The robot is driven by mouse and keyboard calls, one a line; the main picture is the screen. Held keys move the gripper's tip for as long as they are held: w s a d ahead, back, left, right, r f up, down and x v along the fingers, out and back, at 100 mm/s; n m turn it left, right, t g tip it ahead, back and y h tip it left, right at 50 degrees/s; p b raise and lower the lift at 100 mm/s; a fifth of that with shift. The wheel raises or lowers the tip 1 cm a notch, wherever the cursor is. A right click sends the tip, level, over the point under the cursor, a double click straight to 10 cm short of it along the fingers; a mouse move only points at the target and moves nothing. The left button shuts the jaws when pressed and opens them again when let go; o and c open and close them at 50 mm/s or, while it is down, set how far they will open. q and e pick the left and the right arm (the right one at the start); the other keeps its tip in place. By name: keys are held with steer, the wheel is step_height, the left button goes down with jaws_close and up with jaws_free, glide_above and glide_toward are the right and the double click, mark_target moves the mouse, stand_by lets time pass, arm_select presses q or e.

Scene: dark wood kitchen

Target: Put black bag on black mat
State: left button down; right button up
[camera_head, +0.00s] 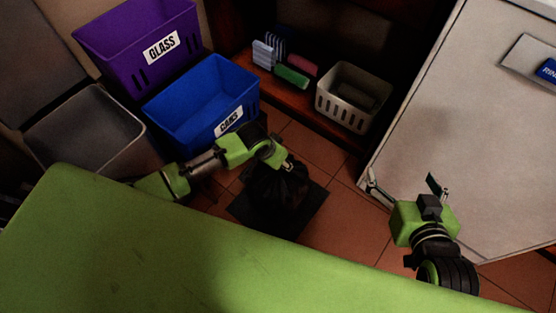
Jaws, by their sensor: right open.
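The black bag (277,188) is a dark, crumpled shape on or just above the black mat (305,213); I cannot tell whether its full weight rests there. The mat is a dark square on the tiled floor. My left gripper (287,166) is at the top of the bag, touching it or very close. Its fingers are small and dark against the bag, so I cannot tell if they are shut on it. My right gripper (402,182) is open and empty, to the right of the mat and in front of the white cabinet door.
A blue CANS bin (190,118), a purple GLASS bin (130,55) and an open grey bin (80,130) stand at the left. A pale basket (345,108) sits on a low wooden shelf behind. The white door (470,130) fills the right. Tiles between are clear.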

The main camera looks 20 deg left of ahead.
arm_select(q)
step_height(320, 180, down, 2)
steer(key=shift+f+b, duration=0.1)
steer(key=shift+b, duration=0.5)
arm_select(e)
steer(key=w+a+r+t+y, duration=0.1)
steer(key=w+r+t, duration=0.2)
steer(key=r, duration=0.4)
steer(key=shift+a+r+t, duration=0.15)
steer(key=shift+a+t, duration=0.25)
steer(key=shift+w, duration=0.1)
arm_select(q)
steer(key=c, duration=1.6)
jaws_free()
steer(key=shift+s+f, duration=0.1)
steer(key=shift+f, duration=0.2)
steer(key=o, duration=0.4)
steer(key=shift+r, duration=0.1)
